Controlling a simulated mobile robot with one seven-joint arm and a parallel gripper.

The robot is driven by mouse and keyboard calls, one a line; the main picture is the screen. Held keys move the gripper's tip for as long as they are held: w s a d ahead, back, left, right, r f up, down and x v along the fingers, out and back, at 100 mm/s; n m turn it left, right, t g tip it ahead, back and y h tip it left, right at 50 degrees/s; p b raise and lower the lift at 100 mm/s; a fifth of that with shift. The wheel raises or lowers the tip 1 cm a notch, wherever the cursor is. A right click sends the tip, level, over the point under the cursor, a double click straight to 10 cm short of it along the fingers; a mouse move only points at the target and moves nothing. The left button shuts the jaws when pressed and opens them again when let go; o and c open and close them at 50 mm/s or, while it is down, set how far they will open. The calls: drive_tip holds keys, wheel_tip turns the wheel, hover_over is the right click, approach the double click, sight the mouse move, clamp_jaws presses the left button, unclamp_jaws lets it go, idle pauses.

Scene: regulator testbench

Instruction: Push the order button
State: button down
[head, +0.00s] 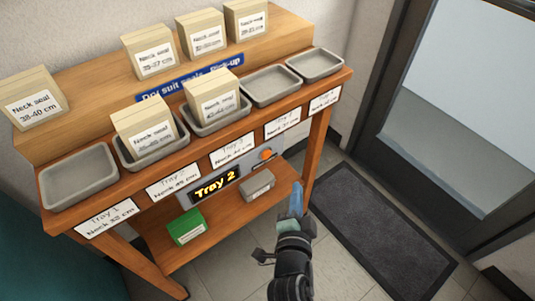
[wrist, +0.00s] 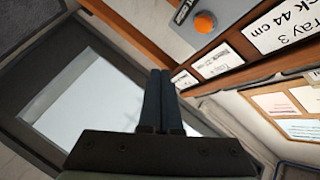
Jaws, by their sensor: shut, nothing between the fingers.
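The orange order button (head: 266,154) sits on a grey panel under the tray shelf, to the right of a display (head: 215,184) reading "Tray 2". The button also shows near the top of the wrist view (wrist: 205,22). My gripper (head: 297,186) is shut and empty. It is in front of the bench near its right leg, to the right of and below the button in the head view. In the wrist view the closed fingers (wrist: 157,72) point up the picture, apart from the button, which lies to their upper right.
Several grey trays line the bench; the second and third from the left (head: 124,150) hold neck seal boxes. More boxes stand on the upper ledge. A green box (head: 186,227) and a grey box (head: 258,184) rest on the lower shelf. A dark mat (head: 375,238) lies by the door.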

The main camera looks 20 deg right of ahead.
sight(271, 156)
drive_tip(key=w+a+b, duration=0.3)
drive_tip(key=w, duration=0.5)
drive_tip(key=shift+w+b, duration=0.15)
drive_tip(key=shift+b, duration=0.3)
idle(1.7)
drive_tip(key=shift+w+a+b, duration=0.1)
drive_tip(key=shift+w+b, duration=0.2)
drive_tip(key=shift+b, duration=0.05)
drive_tip(key=shift+w+a+b, duration=0.2)
drive_tip(key=shift+w+b, duration=0.25)
drive_tip(key=shift+b, duration=0.05)
idle(0.6)
drive_tip(key=shift+s, duration=0.15)
drive_tip(key=shift+s+d, duration=0.35)
drive_tip(key=shift+s, duration=0.4)
